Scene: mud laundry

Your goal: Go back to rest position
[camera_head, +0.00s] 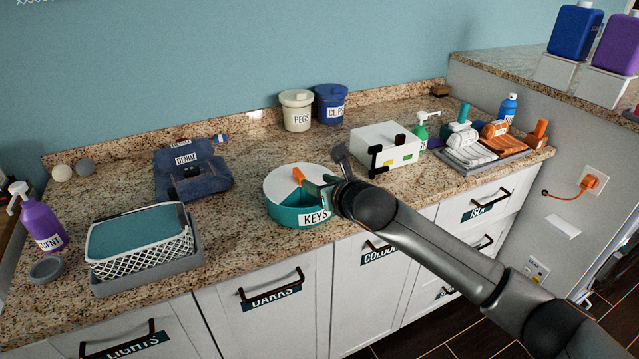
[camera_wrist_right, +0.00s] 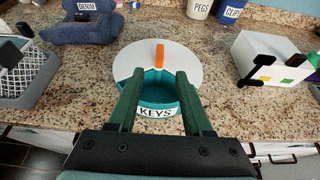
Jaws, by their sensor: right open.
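My right gripper (camera_head: 320,190) reaches in from the lower right in the head view, close to a round teal container labelled KEYS (camera_head: 284,212). The wrist view shows the right gripper (camera_wrist_right: 161,76) open, its two green fingers apart with nothing between them. The container (camera_wrist_right: 158,112) has a white top (camera_wrist_right: 137,57) with an orange handle (camera_wrist_right: 159,54), which lies just beyond the fingertips. The front part of the container shows a teal inside. I cannot tell whether the fingers touch it. My left gripper is not in view.
A white box with black brackets (camera_head: 376,148) stands right of the KEYS container. Folded denim (camera_head: 190,178), a white basket (camera_head: 150,247) and a purple pump bottle (camera_head: 42,222) are left. PEGS (camera_head: 296,112) and CLIPS (camera_head: 331,106) jars stand behind.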

